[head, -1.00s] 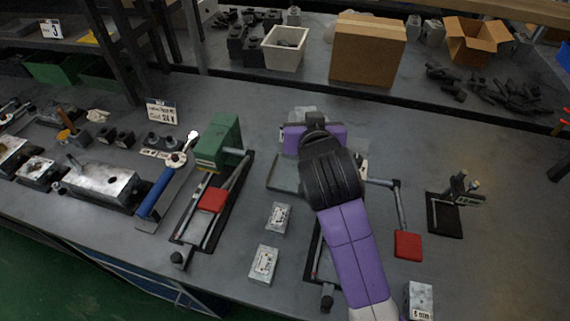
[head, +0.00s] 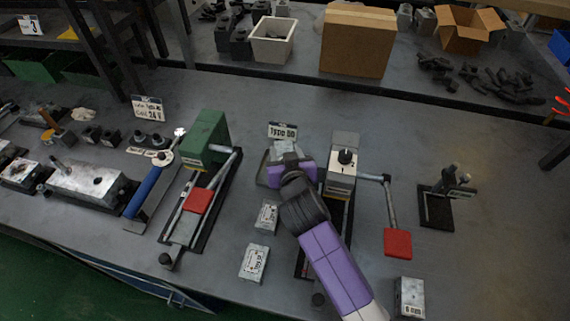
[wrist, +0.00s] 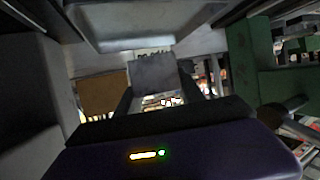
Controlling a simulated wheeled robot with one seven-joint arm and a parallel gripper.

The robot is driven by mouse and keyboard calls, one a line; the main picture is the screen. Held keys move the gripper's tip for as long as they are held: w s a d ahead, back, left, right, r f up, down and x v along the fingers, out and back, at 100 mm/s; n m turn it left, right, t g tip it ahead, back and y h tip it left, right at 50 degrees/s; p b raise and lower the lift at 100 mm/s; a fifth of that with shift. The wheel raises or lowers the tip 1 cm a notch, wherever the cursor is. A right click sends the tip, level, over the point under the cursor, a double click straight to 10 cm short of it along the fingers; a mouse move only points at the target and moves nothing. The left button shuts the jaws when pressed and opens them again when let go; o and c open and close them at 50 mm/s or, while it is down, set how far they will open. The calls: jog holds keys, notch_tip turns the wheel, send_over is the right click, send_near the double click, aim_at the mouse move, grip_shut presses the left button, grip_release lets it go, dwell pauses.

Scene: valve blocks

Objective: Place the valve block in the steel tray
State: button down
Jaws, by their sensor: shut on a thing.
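The valve block is a small grey block (wrist: 154,72), held between the two dark fingers of my gripper (wrist: 157,98) in the wrist view. In the head view my purple gripper (head: 290,166) is over the steel tray, and a bit of the grey block (head: 285,148) shows just beyond it. The shallow steel tray (head: 264,174) is partly hidden under the gripper. The tray also shows at the top of the wrist view (wrist: 92,38). I cannot tell whether the block touches the tray floor.
A label card (head: 283,131) stands behind the tray. A fixture with a black knob (head: 341,175) and a red-handled lever (head: 397,243) are to the right. A green clamp (head: 205,138) is to the left. Loose blocks (head: 266,216) (head: 253,262) lie in front.

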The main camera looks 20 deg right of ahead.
jog(key=shift+f, duration=2.6)
jog(key=shift+f, duration=0.1)
jog(key=shift+f+b, duration=0.1)
jog(key=shift+b, duration=0.3)
jog(key=c, duration=0.7)
grip_release()
jog(key=v, duration=1.2)
